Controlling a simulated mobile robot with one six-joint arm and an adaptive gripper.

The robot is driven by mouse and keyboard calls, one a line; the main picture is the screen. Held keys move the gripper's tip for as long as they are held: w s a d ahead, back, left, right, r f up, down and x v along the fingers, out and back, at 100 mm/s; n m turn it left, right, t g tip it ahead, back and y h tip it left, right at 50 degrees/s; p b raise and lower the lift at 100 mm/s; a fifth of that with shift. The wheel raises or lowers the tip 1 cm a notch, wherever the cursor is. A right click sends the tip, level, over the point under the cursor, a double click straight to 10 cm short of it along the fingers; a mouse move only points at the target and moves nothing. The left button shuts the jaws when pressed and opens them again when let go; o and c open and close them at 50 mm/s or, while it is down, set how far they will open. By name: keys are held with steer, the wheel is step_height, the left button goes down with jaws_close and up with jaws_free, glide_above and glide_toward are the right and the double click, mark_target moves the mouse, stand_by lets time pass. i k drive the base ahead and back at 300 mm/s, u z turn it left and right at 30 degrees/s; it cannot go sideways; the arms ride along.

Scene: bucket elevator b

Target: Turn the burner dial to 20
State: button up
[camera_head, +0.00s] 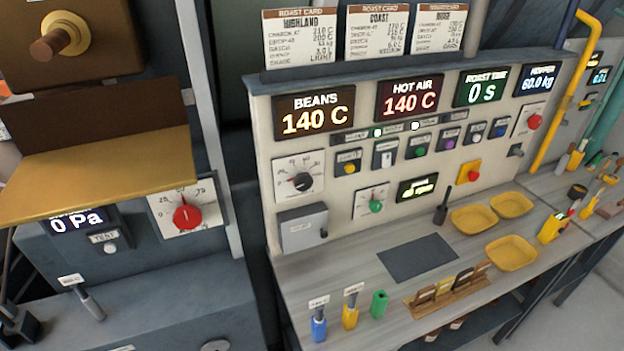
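Several dials show in the head view, and their small labels are too blurred to tell which is the burner dial. A black-knobbed dial (302,181) on a white scale plate sits at the left of the cream control panel, below the BEANS display. A green-knobbed dial (376,206) sits lower, to its right. A red-knobbed dial (187,217) with a numbered scale is on the grey unit at left, and another red-knobbed dial (535,121) is at the panel's right end. My gripper is not in view.
BEANS (317,114) and HOT AIR (410,97) displays both read 140 C; ROAST TIME (480,87) reads 0 s. Yellow bowls (512,253), a dark mat (417,258) and a card rack (450,290) occupy the bench below. A gold tray (100,178) juts out at left.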

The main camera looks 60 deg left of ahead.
mark_target(303, 181)
steer(key=u, duration=0.05)
steer(key=k, duration=0.65)
steer(key=u, duration=1.05)
steer(key=i, duration=0.5)
